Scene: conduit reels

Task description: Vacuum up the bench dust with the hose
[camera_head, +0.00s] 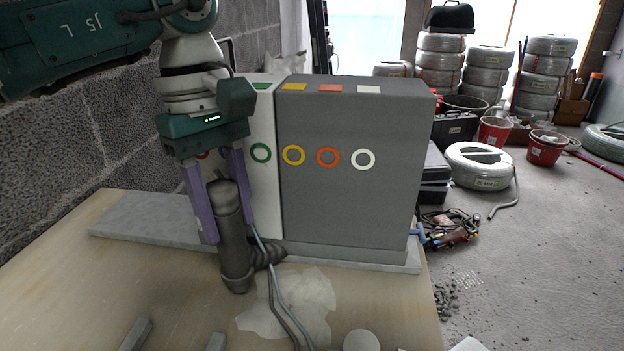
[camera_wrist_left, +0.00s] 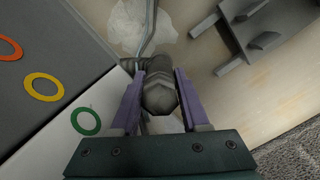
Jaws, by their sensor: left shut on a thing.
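My left gripper (camera_head: 222,200) is shut on a dark grey hose nozzle (camera_head: 235,245), with a purple finger on either side of it. The nozzle is roughly upright, its lower end close to the bench top (camera_head: 60,290); I cannot tell whether it touches. A ribbed dark hose part (camera_head: 268,254) shows beside its lower end. A pale, whitish dust patch (camera_head: 305,296) lies on the bench just right of the nozzle. In the left wrist view the nozzle (camera_wrist_left: 159,95) sits between the fingers, with the pale patch (camera_wrist_left: 128,25) beyond it. My right gripper is not in view.
A grey cabinet (camera_head: 350,205) with coloured rings stands behind the nozzle on a grey slab (camera_head: 125,222). Thin cables (camera_head: 283,312) cross the pale patch. A block wall is left; reels (camera_head: 480,167) and buckets stand on the floor.

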